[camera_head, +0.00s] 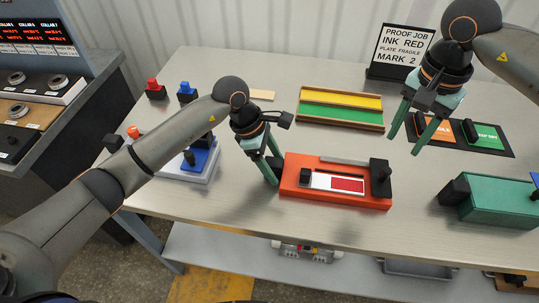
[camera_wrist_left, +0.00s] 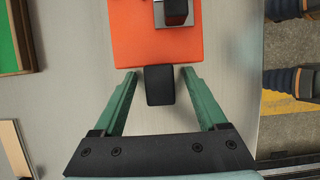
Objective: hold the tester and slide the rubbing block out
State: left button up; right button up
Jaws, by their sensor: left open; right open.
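The tester (camera_head: 335,197) is an orange-red box lying flat on the metal table. A white and red strip (camera_head: 338,182) lies on its top. A black block with a knob (camera_head: 380,178), apparently the rubbing block, sits at its right end, and a small black block (camera_head: 305,175) at the strip's left end. My left gripper (camera_head: 271,172) is open at the tester's left end. In the left wrist view the open fingers stand either side of a black grip (camera_wrist_left: 159,85) on the end of the orange body (camera_wrist_left: 135,45). My right gripper (camera_head: 409,134) is open and empty above the table.
A yellow and green tray (camera_head: 341,108) lies behind the tester. A green box (camera_head: 495,200) stands to the right, a white-and-blue device (camera_head: 200,163) to the left. A dark mat (camera_head: 462,145) and a sign (camera_head: 405,50) are at the back right.

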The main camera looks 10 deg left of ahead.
aim_at(387, 170)
pick_arm(q)
jog(key=shift+c, duration=0.2)
grip_shut()
dwell(0.5)
pick_arm(e)
jog(key=shift+o, duration=0.6)
jog(key=shift+m, duration=0.8)
notch_tip(387, 170, down, 11)
jog(key=shift+f, duration=0.1)
